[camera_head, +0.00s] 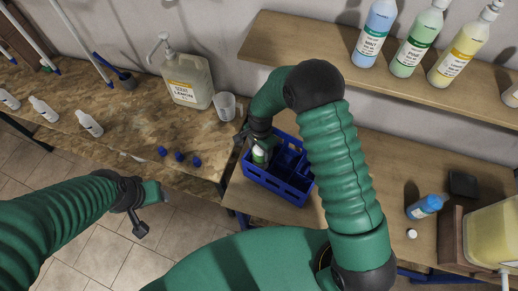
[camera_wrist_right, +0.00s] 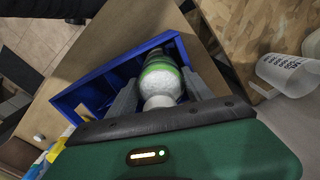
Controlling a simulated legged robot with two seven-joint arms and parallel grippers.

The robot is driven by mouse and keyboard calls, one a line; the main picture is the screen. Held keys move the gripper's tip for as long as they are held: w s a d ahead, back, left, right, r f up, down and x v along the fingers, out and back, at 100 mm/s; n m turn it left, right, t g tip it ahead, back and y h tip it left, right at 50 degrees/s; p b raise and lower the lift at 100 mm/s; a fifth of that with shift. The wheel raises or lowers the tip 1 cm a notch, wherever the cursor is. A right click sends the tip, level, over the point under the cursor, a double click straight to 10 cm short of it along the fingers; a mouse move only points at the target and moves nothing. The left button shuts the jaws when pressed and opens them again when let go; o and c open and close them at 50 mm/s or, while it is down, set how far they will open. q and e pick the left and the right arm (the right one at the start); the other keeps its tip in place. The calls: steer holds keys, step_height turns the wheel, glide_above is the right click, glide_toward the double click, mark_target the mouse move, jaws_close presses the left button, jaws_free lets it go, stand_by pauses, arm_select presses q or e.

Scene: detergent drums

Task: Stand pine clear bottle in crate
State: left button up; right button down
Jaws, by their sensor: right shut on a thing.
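The bottle with a green band and a pale rounded top (camera_wrist_right: 160,82) stands between the fingers of my right gripper (camera_wrist_right: 162,92) in the right wrist view. In the head view the bottle (camera_head: 260,155) shows at the left corner of the blue crate (camera_head: 275,184), below my right gripper (camera_head: 262,143). My right gripper is shut on it. The bottle's lower part is hidden, so I cannot tell if it touches the crate floor. The crate (camera_wrist_right: 72,100) has dividers. My left gripper (camera_head: 145,213) hangs over the floor, away from the crate; its jaw opening is unclear.
A lemon jug (camera_head: 187,80), a clear cup (camera_head: 225,106) and several blue caps (camera_head: 179,156) are on the left bench.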

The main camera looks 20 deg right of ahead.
steer(key=c, duration=0.7)
jaws_free()
steer(key=shift+a, duration=0.15)
steer(key=shift+o, duration=1.2)
steer(key=shift+a, duration=0.1)
arm_select(q)
steer(key=shift+a, duration=0.5)
arm_select(e)
steer(key=shift+o, duration=0.7)
steer(key=shift+a, duration=0.2)
steer(key=shift+o, duration=1)
steer(key=shift+d, duration=0.1)
arm_select(q)
steer(key=shift+d, duration=0.2)
arm_select(e)
steer(key=shift+d, duration=0.1)
arm_select(q)
steer(key=shift+d, duration=0.15)
arm_select(e)
steer(key=shift+d, duration=0.1)
arm_select(q)
steer(key=shift+a, duration=0.25)
arm_select(e)
steer(key=shift+a+r, duration=0.1)
steer(key=shift+a, duration=0.1)
